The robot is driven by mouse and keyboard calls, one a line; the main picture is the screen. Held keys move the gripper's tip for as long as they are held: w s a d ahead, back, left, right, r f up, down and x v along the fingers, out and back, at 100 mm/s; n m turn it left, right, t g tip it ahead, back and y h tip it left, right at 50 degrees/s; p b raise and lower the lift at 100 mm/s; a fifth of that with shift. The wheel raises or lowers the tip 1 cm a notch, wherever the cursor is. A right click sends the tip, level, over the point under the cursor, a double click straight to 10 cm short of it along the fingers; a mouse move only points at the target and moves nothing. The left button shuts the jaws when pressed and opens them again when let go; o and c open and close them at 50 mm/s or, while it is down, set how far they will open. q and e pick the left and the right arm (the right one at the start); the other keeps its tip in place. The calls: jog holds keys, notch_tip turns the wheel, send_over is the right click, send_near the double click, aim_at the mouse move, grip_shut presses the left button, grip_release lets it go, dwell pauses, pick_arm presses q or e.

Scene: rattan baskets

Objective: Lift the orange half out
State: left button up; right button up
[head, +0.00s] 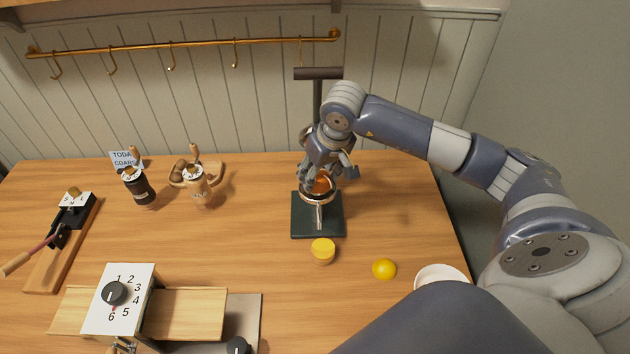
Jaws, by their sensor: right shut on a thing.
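The orange half (321,183) shows as a small orange patch at the cup of the dark press (318,225), in the middle of the table. My right gripper (318,178) reaches down into the press from above and is shut on the orange half. The fingers hide much of the fruit, so I cannot tell whether it touches the cup's inside. The cup's metal ring (319,196) shows just below the fingers. My left gripper is not in view.
A white bowl (441,274) is partly hidden at right. Two grinders (138,187) (196,187) stand at left. Table between is clear.

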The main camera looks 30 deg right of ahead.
aim_at(320, 176)
jog(key=shift+r+p, duration=1.05)
jog(key=shift+r, duration=1.45)
